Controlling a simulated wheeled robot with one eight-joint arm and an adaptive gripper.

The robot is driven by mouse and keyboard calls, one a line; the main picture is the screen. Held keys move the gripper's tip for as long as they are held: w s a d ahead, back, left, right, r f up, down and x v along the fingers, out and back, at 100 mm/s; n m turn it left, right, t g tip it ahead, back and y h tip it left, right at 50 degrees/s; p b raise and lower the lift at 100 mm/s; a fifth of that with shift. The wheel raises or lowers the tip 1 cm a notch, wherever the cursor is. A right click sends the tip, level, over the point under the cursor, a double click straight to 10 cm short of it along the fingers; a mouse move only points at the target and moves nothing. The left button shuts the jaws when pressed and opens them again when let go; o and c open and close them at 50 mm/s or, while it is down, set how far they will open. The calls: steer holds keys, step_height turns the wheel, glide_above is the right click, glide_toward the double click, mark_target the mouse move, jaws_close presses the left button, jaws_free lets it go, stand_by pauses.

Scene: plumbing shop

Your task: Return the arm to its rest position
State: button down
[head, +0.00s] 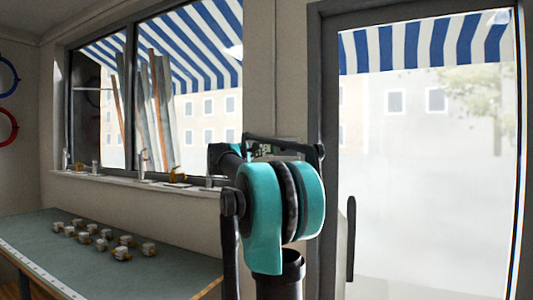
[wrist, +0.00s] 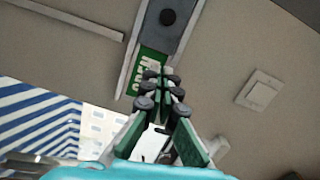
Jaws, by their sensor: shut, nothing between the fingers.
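My arm stands raised in the middle of the head view, with a teal joint in front of the window wall and beside the glass door. My gripper (wrist: 162,78) shows in the wrist view, its green and grey fingers brought together with nothing held. The fingertips point toward the ceiling or upper wall, where a green sign (wrist: 147,72) shows behind them. In the head view the gripper is mostly hidden behind the arm's own links.
A green-topped workbench (head: 40,232) stands at the lower left with several small white and brass fittings (head: 100,243) on it. Taps stand on the window sill (head: 120,181). A glass door (head: 430,190) with a dark handle (head: 351,240) is close at the right.

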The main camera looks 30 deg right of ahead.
steer(key=shift+v, duration=2.35)
steer(key=s+a+f+m+g+y, duration=0.15)
steer(key=s+f, duration=0.35)
steer(key=f, duration=0.6)
steer(key=s+a+f+m+g+y, duration=0.1)
steer(key=s+a+f+m+y, duration=0.3)
steer(key=f, duration=0.7)
steer(key=s+f+g+y, duration=0.1)
steer(key=s+f, duration=0.4)
steer(key=f, duration=0.6)
steer(key=s+a+f+m+y, duration=0.1)
steer(key=s+a+f+y, duration=0.2)
steer(key=s+a+f, duration=0.2)
steer(key=s+a+f+m+g+y, duration=0.1)
steer(key=s+a+f+y, duration=0.2)
steer(key=s+a+f, duration=0.3)
steer(key=s+a+f+m+g+y, duration=0.1)
steer(key=s+a+f+y, duration=0.2)
steer(key=s+f, duration=0.8)
step_height(320, 180, down, 5)
steer(key=shift+s+a+r, duration=0.2)
steer(key=shift+s+a, duration=0.05)
steer(key=shift+a, duration=1)
